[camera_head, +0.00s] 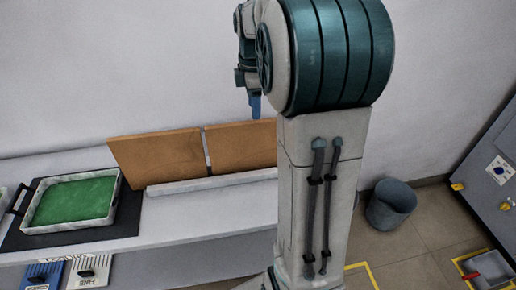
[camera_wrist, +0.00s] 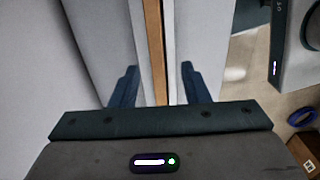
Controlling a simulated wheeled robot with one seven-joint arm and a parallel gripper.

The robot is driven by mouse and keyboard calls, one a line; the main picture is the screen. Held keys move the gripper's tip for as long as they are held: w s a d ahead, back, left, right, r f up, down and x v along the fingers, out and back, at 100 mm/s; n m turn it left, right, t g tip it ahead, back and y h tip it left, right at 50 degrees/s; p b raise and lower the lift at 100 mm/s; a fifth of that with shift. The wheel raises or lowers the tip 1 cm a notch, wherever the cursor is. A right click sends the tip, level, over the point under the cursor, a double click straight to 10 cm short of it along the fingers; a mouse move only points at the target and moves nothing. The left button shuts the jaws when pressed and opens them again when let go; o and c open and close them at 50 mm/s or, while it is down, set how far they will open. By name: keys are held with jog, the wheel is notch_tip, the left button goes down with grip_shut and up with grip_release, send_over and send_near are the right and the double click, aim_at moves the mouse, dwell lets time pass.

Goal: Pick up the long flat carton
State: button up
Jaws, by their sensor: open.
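Two flat brown cardboard-coloured panels lean against the wall on the shelf in the head view, a left one (camera_head: 155,158) and a right one (camera_head: 245,145). A narrow gap parts them, and my arm hides the right one's right end. I cannot tell for sure which is the long flat carton. My gripper (camera_head: 254,106) is open, above the right panel in the picture. In the wrist view its blue fingers (camera_wrist: 158,85) stand apart, with a thin brown edge (camera_wrist: 155,45) running between them in the picture. No contact is visible.
A long pale bar (camera_head: 210,183) lies before the panels on the white shelf (camera_head: 190,215). A tray with a green inside (camera_head: 110,219) sits on a dark mat at left. A grey bin (camera_head: 390,206) stands on the floor at right. A brown box (camera_wrist: 306,146) shows in the wrist view.

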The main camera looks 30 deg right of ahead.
aim_at(258, 121)
notch_tip(258, 121, down, 4)
jog(key=shift+f, duration=0.15)
jog(key=f, duration=0.2)
jog(key=d+f, duration=0.1)
jog(key=f, duration=0.1)
jog(key=shift+w+d+f, duration=0.1)
jog(key=shift+d, duration=0.1)
jog(key=shift+f, duration=0.45)
grip_shut()
